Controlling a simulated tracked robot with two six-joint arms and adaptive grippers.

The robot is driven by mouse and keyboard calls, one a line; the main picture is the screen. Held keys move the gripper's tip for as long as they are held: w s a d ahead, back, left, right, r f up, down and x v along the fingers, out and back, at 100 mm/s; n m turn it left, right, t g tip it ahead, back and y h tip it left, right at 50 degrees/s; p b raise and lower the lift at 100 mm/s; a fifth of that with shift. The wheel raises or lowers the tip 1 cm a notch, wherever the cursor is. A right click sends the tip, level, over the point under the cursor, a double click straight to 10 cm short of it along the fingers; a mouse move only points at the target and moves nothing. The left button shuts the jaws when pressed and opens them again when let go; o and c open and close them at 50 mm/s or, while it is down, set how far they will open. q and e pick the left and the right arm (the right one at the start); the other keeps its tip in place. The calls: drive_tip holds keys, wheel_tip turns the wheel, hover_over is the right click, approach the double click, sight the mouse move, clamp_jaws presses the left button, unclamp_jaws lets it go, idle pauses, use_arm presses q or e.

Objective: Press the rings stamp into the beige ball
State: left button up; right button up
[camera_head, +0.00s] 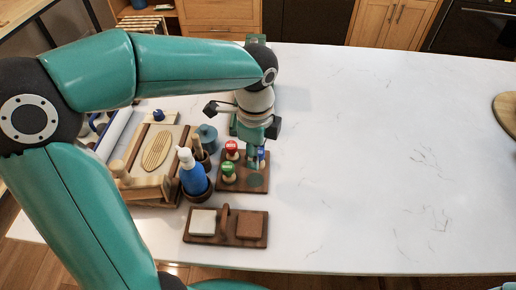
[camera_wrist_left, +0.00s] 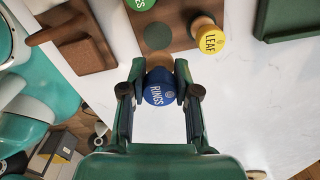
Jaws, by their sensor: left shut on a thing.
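The rings stamp has a blue knob marked RINGS (camera_wrist_left: 159,95) and a pale wooden body. It is between the fingers of my left gripper (camera_wrist_left: 160,78), which is shut on it. In the head view my left gripper (camera_head: 256,152) is over the right part of a dark wooden stamp board (camera_head: 234,185), and a bit of the blue knob (camera_head: 262,154) shows. I cannot tell whether the stamp touches the board. No beige ball can be made out in either view. My right gripper is not in view.
A red-topped stamp (camera_head: 232,148) and a green-topped stamp (camera_head: 229,170) stand on the board. The wrist view shows a yellow LEAF stamp (camera_wrist_left: 207,37). A blue bottle (camera_head: 194,178) stands left. A pad holder (camera_head: 225,240) lies in front. The white table (camera_head: 380,150) is clear to the right.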

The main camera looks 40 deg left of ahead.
use_arm(q)
drive_tip(key=shift+s+a+f+b, duration=0.15)
drive_tip(key=shift+f+b, duration=0.5)
drive_tip(key=shift+f, duration=0.25)
wheel_tip(320, 180, down, 4)
drive_tip(key=b, duration=0.3)
drive_tip(key=shift+f+b, duration=0.3)
drive_tip(key=shift+b, duration=0.15)
drive_tip(key=o, duration=1.1)
drive_tip(key=shift+o, duration=0.2)
drive_tip(key=shift+r, duration=0.1)
